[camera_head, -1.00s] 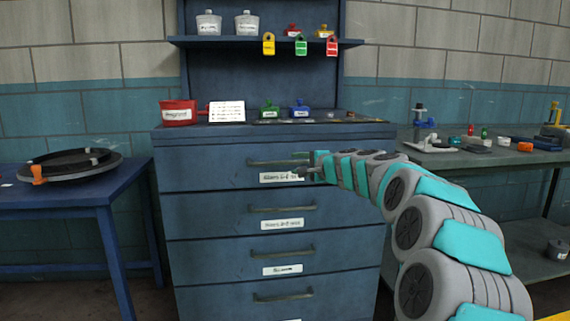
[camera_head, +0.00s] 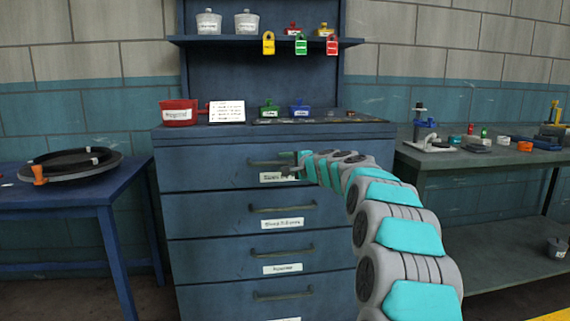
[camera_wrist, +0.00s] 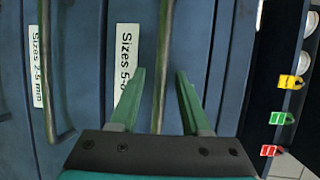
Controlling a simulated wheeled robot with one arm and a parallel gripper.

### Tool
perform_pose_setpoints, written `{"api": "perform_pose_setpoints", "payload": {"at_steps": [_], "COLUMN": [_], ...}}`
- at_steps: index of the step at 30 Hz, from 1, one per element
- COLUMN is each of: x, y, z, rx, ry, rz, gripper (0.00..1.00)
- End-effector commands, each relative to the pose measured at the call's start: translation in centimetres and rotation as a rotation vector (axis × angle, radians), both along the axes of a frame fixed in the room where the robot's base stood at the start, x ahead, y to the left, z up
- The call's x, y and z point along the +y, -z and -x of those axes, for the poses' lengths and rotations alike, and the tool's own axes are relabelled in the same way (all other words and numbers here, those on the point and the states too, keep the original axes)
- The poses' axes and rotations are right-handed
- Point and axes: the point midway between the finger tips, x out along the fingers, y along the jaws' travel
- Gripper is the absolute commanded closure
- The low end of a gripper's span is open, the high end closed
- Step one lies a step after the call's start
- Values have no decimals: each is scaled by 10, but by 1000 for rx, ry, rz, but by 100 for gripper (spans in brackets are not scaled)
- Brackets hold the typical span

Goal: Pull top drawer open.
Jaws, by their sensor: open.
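The top drawer (camera_head: 210,176) is the uppermost front of a dark blue cabinet and looks shut. Its bar handle (camera_head: 265,162) is partly hidden by my gripper (camera_head: 296,163) at its right end. In the wrist view, which is turned on its side, the top drawer's handle (camera_wrist: 164,40) runs between the two green fingers of my gripper (camera_wrist: 160,73). The fingers are apart, with a gap on each side of the bar. I cannot tell how deep the bar sits between them. A white label (camera_wrist: 127,72) lies beside the left finger.
Lower drawers with handles (camera_head: 283,208) are below. A red box (camera_head: 179,112), a card (camera_head: 227,111) and small items stand on the cabinet top. A blue table (camera_head: 80,197) is at left, a grey workbench (camera_head: 490,157) at right.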

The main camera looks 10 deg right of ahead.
Motion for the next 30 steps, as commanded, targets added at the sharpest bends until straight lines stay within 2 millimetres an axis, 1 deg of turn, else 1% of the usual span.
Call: {"api": "perform_pose_setpoints", "payload": {"at_steps": [1, 2, 13, 30], "x": [0, 0, 0, 0], "y": [0, 0, 0, 0], "z": [0, 0, 0, 0], "rx": [0, 0, 0, 1], "ry": [0, 0, 0, 0], "rz": [0, 0, 1, 1], "gripper": [54, 57, 99, 100]}}
